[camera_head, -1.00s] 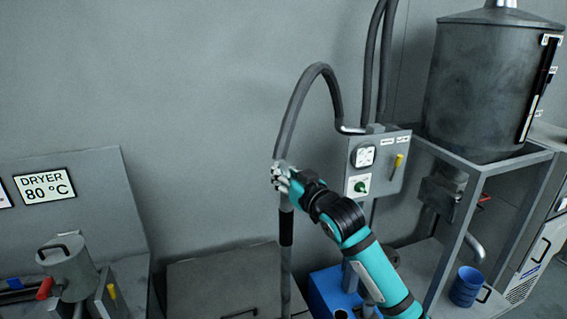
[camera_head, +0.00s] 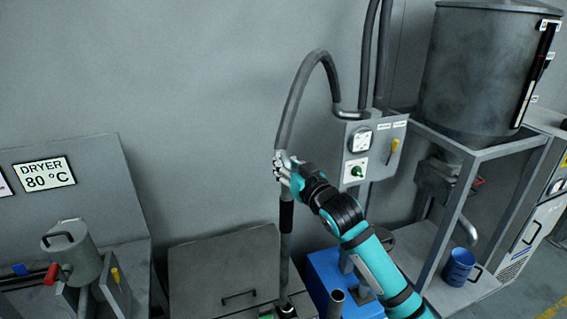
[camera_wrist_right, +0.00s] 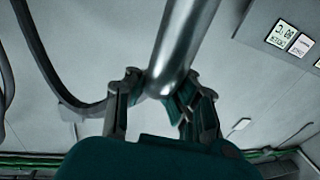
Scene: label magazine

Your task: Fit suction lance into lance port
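The suction lance (camera_head: 286,245) is a grey upright tube with a black sleeve, and a grey hose arches from its top. My right gripper (camera_head: 283,166) is shut around its upper part. In the right wrist view the lance (camera_wrist_right: 177,45) passes between the two fingers of the gripper (camera_wrist_right: 165,98). The lance's lower end reaches a dark collar (camera_head: 287,312) at the bottom edge of the head view, and I cannot tell whether it is inside or only in front of it. I cannot clearly identify the lance port. My left gripper is not in view.
A grey lidded bin (camera_head: 222,262) stands left of the lance. A short upright pipe (camera_head: 336,303) and a blue box (camera_head: 325,270) are right of it. A control box (camera_head: 375,150) is behind my right arm. A grey canister (camera_head: 75,258) stands at lower left.

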